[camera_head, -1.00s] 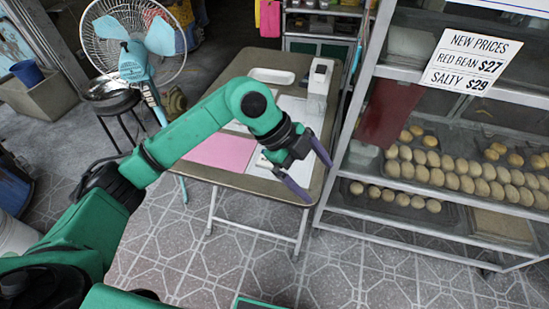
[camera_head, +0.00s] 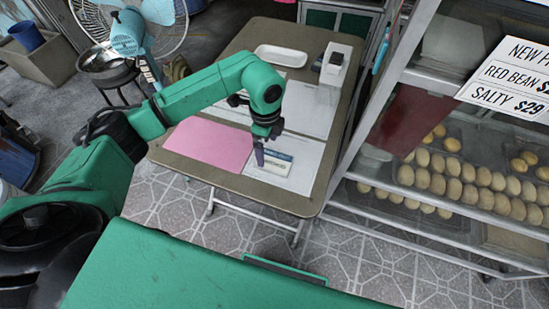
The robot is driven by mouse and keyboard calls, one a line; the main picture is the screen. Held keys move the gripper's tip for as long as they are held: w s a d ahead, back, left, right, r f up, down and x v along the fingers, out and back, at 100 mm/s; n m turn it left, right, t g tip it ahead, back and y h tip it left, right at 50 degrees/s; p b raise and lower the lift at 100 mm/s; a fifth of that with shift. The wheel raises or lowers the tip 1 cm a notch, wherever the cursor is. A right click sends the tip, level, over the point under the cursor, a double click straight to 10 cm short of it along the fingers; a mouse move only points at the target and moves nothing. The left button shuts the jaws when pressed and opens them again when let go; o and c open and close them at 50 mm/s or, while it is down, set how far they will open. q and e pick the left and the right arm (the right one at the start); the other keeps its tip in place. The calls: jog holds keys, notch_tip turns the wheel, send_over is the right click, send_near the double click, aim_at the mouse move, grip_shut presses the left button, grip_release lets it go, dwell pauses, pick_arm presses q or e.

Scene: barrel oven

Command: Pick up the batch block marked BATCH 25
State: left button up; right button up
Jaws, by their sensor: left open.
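A small white block with a blue marking (camera_head: 277,164) lies on a white sheet near the front of the folding table. Its lettering is too small to read, so I cannot tell whether it says BATCH 25. My left gripper (camera_head: 260,157) points down at the left end of this block and hides part of it. Its fingers overlap in this view, and I cannot tell whether they touch the block. The left gripper is open. My right gripper is out of view.
The table (camera_head: 190,153) also bears a pink sheet (camera_head: 210,143), a white tray (camera_head: 281,55) and a white device (camera_head: 336,64) at the back. A glass-and-metal bread rack (camera_head: 395,178) stands close on the right. A fan (camera_head: 128,32) stands at the back left.

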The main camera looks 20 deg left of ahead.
aim_at(268, 158)
pick_arm(q)
notch_tip(268, 158, down, 4)
jog(key=shift+f+p, duration=0.25)
jog(key=shift+p, duration=0.25)
jog(key=shift+f, duration=0.3)
jog(key=shift+w, duration=0.1)
jog(key=c, duration=1.1)
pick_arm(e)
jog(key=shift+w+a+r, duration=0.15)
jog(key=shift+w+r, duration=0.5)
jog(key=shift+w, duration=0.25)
